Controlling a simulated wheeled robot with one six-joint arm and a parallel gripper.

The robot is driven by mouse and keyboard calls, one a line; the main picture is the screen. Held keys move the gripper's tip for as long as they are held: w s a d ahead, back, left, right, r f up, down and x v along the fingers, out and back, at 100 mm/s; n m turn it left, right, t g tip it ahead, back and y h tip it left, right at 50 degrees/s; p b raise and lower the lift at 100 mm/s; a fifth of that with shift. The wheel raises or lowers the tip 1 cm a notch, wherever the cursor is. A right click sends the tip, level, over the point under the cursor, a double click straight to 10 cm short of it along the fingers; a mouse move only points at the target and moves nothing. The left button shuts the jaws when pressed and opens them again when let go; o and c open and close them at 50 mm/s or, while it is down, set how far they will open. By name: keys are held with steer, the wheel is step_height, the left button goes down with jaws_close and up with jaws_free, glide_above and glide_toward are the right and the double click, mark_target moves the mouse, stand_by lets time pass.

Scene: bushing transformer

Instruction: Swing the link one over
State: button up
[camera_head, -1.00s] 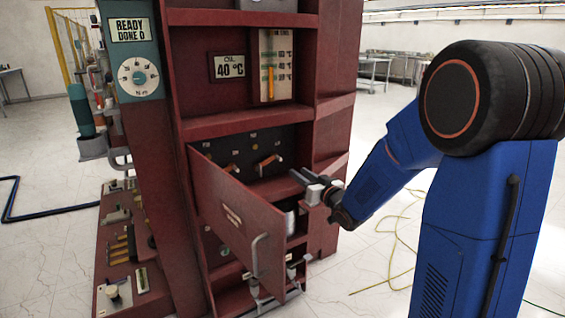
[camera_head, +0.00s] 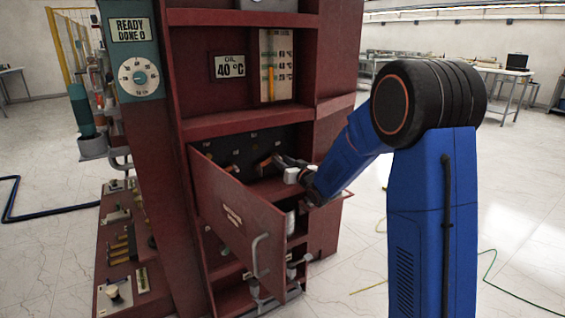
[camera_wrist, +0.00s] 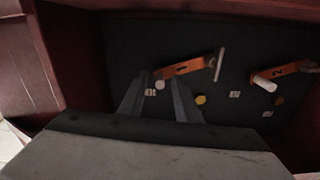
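In the wrist view an orange link (camera_wrist: 183,68), which seems to be marked 1, lies just beyond my fingertips on the dark panel. A pale pin stands at its right end. A second orange link (camera_wrist: 283,70), marked 2, lies to its right. In the head view the link nearest my gripper is the right-hand one (camera_head: 264,163); the other link (camera_head: 234,170) is to its left. My gripper (camera_wrist: 162,78) is open, its two fingers apart, close to the near end of link one. I cannot tell whether they touch it. It also shows in the head view (camera_head: 279,160).
A red hinged door (camera_head: 222,200) with a metal handle stands open in front of the recess, left of my arm. The recess side wall (camera_wrist: 45,60) is close in the wrist view. A shelf (camera_head: 285,187) lies below my gripper. Open floor lies to the right.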

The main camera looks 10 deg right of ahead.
jaws_close()
steer(key=s+a+r+n, duration=0.2)
steer(key=a+r+n, duration=0.4)
steer(key=n, duration=0.8)
steer(key=shift+s+a, duration=0.35)
steer(key=shift+a, duration=0.65)
